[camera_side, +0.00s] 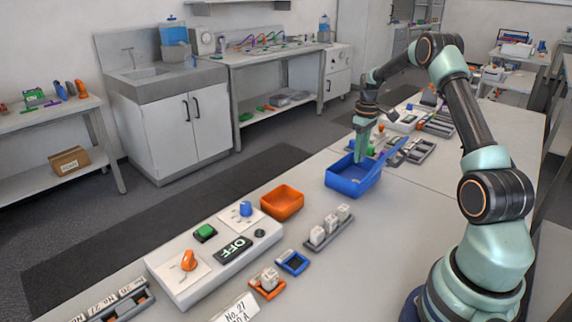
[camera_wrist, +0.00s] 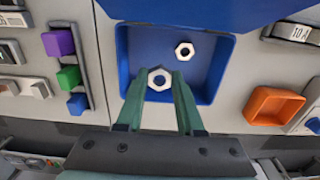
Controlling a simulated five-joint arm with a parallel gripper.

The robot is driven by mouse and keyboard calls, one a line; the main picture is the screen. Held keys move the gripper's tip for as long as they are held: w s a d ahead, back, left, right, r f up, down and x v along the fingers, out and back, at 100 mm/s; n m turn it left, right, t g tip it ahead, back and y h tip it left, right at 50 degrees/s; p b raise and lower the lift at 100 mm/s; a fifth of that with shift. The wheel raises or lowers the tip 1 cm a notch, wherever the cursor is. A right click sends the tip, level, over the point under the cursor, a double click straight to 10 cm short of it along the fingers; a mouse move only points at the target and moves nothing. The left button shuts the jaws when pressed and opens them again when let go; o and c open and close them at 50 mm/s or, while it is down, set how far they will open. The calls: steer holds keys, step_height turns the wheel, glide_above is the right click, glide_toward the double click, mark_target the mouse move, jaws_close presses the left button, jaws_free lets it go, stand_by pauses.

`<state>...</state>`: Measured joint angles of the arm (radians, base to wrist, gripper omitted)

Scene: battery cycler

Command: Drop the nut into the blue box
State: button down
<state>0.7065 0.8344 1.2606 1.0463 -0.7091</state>
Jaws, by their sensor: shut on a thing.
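The blue box (camera_side: 352,186) stands open on the bench in the side view, and its inside fills the middle of the wrist view (camera_wrist: 208,85). My gripper (camera_side: 359,160) points down over the box. In the wrist view its green fingers (camera_wrist: 157,84) are shut on a silver hex nut (camera_wrist: 151,80) at their tips. Another silver nut (camera_wrist: 178,49), looking smaller, lies on the box floor beyond the fingertips. The held nut is hidden in the side view, and its height above the floor is hard to tell.
A blue slanted piece (camera_side: 396,151) rises at the box's right side. An orange tray (camera_side: 282,203) and a white control panel reading OFF (camera_side: 215,262) stand nearer. Purple, green and blue blocks (camera_wrist: 68,77) sit left of the box in the wrist view.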

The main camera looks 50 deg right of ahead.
steer(key=shift+f, duration=0.65)
steer(key=shift+c, duration=2.3)
jaws_free()
step_height(320, 180, up, 12)
steer(key=shift+r, duration=0.1)
